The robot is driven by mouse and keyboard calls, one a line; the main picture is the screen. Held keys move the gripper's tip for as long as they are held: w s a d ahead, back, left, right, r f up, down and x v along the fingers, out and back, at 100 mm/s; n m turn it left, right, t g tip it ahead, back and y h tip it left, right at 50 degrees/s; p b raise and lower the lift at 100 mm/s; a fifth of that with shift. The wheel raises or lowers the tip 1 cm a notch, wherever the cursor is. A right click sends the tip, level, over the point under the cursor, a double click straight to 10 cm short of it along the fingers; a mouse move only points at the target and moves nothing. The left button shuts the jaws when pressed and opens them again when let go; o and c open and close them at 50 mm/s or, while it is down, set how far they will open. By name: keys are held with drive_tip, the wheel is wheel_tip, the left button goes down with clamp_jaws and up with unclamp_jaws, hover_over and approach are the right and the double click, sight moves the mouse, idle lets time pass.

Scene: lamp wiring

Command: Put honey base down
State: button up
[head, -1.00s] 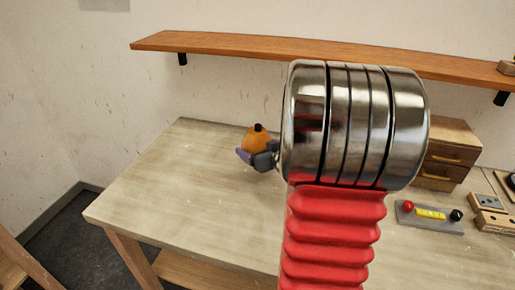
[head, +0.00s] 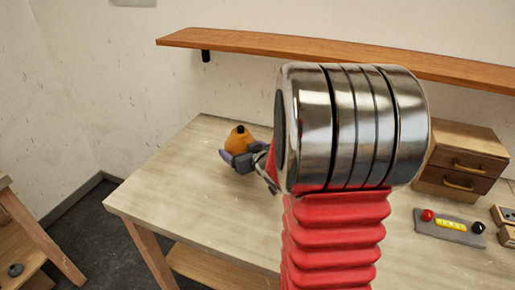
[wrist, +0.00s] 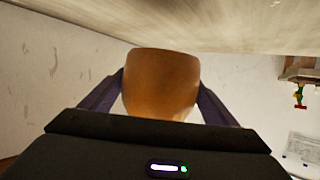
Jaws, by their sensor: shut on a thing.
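The honey base (head: 240,138) is an orange-brown rounded piece with a small dark top, seen in the head view over the left part of the workbench (head: 180,185). My gripper (head: 236,160) is shut on it, with purple fingers at its sides. In the wrist view the honey base (wrist: 160,82) sits between the two fingers, and the pale bench surface fills the top of the picture. I cannot tell whether the base touches the bench. My red and metal arm hides the middle of the bench.
A wooden shelf (head: 330,58) runs along the wall above. A small drawer unit (head: 462,165) stands at the bench's right, with a grey board (head: 450,228) bearing red, yellow and black parts in front. The bench's left part is clear. Another wooden stand (head: 30,240) is at far left.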

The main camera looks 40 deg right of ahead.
drive_tip(key=w+a+f+n+y, duration=0.1)
drive_tip(key=w+a+f, duration=0.1)
drive_tip(key=a, duration=1.1)
drive_tip(key=w+a+f+n+y, duration=0.1)
drive_tip(key=w+a, duration=0.2)
drive_tip(key=a, duration=1)
drive_tip(key=shift+w+a+f+y, duration=0.3)
drive_tip(key=shift+w+a+f, duration=0.1)
drive_tip(key=shift+s, duration=0.1)
